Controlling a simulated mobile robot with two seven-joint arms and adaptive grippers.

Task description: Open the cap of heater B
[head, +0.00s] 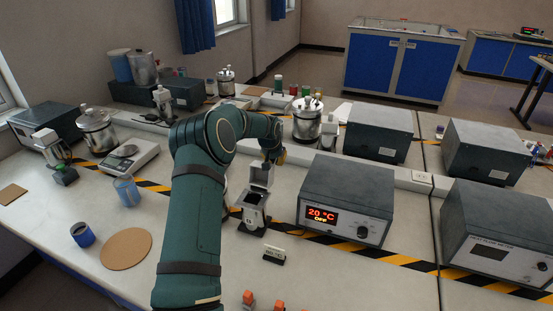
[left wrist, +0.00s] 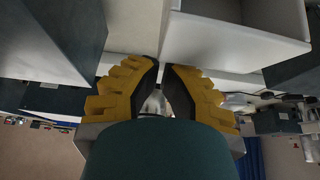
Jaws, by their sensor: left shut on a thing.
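A small grey-white heater (head: 252,217) stands on the bench, left of a grey box with a lit 20 °C OFF display. Its cap (head: 261,175) stands raised at the back of the body, tilted up off the top. My left gripper (head: 274,157) is at the cap's upper edge and is shut on it. In the left wrist view my yellow fingers (left wrist: 163,72) nearly meet, beside a pale hollow part (left wrist: 235,45) that seems to be the cap. The grip point is partly hidden. I cannot read a letter B. My right gripper is not in view.
The display box (head: 347,196) stands close on the right. A small dark label block (head: 274,254) lies in front. A blue beaker (head: 126,191), a cork mat (head: 126,249) and a blue cup (head: 82,234) are on the left. Orange-topped items (head: 249,298) sit at the front edge.

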